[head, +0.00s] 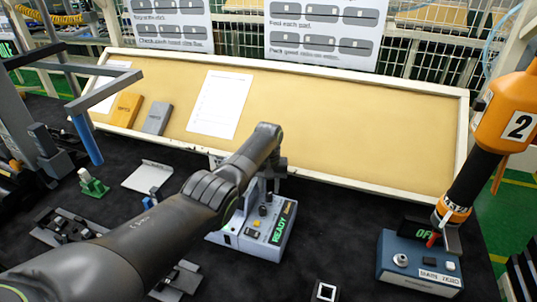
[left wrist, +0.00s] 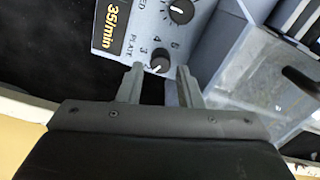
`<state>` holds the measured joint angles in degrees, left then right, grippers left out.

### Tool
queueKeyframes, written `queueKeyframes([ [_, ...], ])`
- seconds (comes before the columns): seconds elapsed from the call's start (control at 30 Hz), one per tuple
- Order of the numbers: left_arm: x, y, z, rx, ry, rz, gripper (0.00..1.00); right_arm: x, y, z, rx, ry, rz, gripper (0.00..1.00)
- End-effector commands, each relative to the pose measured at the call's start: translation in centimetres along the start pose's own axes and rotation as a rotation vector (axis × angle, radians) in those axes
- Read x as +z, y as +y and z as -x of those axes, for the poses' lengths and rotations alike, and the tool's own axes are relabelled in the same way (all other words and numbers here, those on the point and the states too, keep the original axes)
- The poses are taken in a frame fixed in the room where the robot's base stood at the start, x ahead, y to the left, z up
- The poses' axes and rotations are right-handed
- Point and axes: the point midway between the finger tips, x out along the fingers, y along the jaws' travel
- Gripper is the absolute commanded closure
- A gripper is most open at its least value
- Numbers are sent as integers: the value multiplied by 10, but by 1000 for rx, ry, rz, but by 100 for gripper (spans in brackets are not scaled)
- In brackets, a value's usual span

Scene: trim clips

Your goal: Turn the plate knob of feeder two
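The feeder (head: 255,232) is a light grey box with a green READY display in the head view; I cannot read a feeder number on it. In the left wrist view its panel shows a black plate knob (left wrist: 161,62) beside the word PLATE and printed numbers, with a light mark on the knob. My left gripper (head: 266,190) is above the feeder; in the left wrist view its fingers (left wrist: 159,78) are apart, one on each side of the plate knob. I cannot tell whether they touch it. My right gripper does not show.
A second knob (left wrist: 181,10) and an amber 35/min display (left wrist: 114,24) are close by on the panel. A blue box (head: 420,263) stands at right, below an orange body (head: 508,112) marked 2. A tan board (head: 330,125) with a white frame closes the back.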

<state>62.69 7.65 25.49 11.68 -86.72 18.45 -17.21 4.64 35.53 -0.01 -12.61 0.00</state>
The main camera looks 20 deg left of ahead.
Motion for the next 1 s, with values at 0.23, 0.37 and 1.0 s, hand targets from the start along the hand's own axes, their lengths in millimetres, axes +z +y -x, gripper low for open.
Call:
queueKeyframes([
  [0.23,-2,0,44,2,6,-1,68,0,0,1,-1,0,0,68],
  [0.37,-2,0,72,1,7,0,68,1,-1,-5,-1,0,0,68],
  [1.0,0,0,146,0,0,0,68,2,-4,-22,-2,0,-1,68],
])
